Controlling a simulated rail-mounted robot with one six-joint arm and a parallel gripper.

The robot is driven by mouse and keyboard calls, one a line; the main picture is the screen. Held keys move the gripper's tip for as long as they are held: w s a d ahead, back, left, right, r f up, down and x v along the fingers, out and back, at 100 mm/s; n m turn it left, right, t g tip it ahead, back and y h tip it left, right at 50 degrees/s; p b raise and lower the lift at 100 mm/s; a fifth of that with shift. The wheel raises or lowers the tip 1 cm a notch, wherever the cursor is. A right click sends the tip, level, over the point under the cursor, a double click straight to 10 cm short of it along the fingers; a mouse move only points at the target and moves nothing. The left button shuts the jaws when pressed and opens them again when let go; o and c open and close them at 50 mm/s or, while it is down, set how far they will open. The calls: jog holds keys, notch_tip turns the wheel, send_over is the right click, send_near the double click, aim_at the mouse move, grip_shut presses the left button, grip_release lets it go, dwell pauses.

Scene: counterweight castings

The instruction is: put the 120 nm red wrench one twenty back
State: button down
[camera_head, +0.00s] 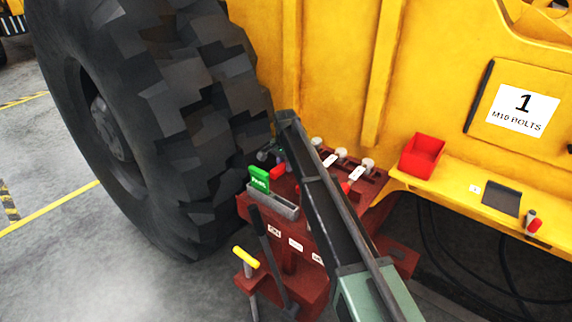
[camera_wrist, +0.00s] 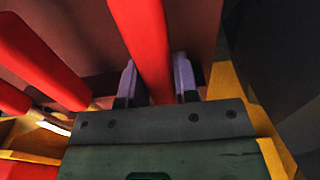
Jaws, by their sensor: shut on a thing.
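In the wrist view my gripper (camera_wrist: 156,85) is shut on a red handle (camera_wrist: 148,40), which runs up between its two pale fingers. I take this to be a red wrench; no 120 marking can be read, and its far end is out of view. Two more red handles, an upper one (camera_wrist: 40,60) and a lower one (camera_wrist: 10,100), lie to the left, apart from the fingers. In the head view my gripper (camera_head: 272,157) is small and dark at the arm's far end, above the dark red cart (camera_head: 262,218). A small red piece (camera_head: 278,171) shows just below it.
Several silver-capped pieces (camera_head: 340,153) stand at the back. A big tyre (camera_head: 170,110) is close on the left. A red bin (camera_head: 422,155) sits on the yellow ledge (camera_head: 455,188).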

jog(key=shift+f, duration=0.2)
dwell(0.3)
jog(key=c, duration=0.8)
grip_release()
jog(key=shift+r, duration=0.15)
notch_tip(320, 180, up, 18)
jog(key=p, duration=1.7)
jog(key=shift+s+a+f, duration=0.1)
jog(key=shift+f, duration=0.1)
